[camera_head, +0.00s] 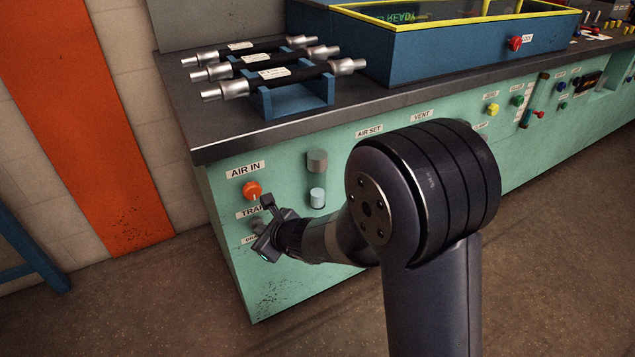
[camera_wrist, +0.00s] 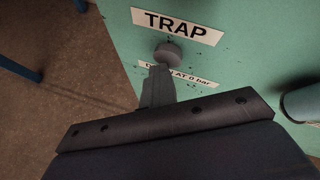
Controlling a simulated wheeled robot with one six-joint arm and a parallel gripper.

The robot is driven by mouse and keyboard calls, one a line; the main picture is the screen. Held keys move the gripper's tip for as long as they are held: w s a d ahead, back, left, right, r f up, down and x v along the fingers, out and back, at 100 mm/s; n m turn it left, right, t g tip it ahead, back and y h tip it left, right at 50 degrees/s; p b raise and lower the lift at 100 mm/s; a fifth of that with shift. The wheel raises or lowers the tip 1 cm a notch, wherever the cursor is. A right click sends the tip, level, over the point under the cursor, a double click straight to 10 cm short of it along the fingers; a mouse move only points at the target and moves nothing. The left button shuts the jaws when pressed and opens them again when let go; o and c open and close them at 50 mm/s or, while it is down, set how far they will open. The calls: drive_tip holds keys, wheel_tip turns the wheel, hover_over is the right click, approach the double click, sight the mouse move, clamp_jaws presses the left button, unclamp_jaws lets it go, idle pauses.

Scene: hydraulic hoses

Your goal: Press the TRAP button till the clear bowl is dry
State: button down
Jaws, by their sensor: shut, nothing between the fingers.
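The TRAP button (camera_wrist: 168,54) is a round grey knob under the TRAP label (camera_wrist: 177,26) on the green panel. My gripper (camera_wrist: 160,70) is shut and empty, its fingertips right at the lower edge of the button in the wrist view. I cannot tell whether they touch it or press it. In the head view my gripper and wrist hide most of the button. The clear bowl (camera_head: 317,197) hangs below a grey filter body (camera_head: 317,161), right of the button. It looks pale; whether it holds water is too small to tell. Its edge seems to show in the wrist view (camera_wrist: 302,103).
An orange-red AIR IN knob (camera_head: 251,189) sits just above the TRAP label. A small label (camera_wrist: 178,74) below the button is partly covered by my fingers. Hoses on a blue rack (camera_head: 292,94) lie on the bench top. Open floor lies left of the panel.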

drive_tip(key=shift+w+a+r, duration=0.1)
drive_tip(key=shift+w+r, duration=0.05)
drive_tip(key=shift+w, duration=0.05)
idle(0.3)
drive_tip(key=shift+w+a, duration=0.1)
drive_tip(key=shift+w, duration=0.15)
drive_tip(key=shift+s+b, duration=0.2)
drive_tip(key=shift+b, duration=0.25)
idle(0.3)
drive_tip(key=s+d+b, duration=0.3)
drive_tip(key=s, duration=0.2)
drive_tip(key=shift+d, duration=0.15)
idle(0.6)
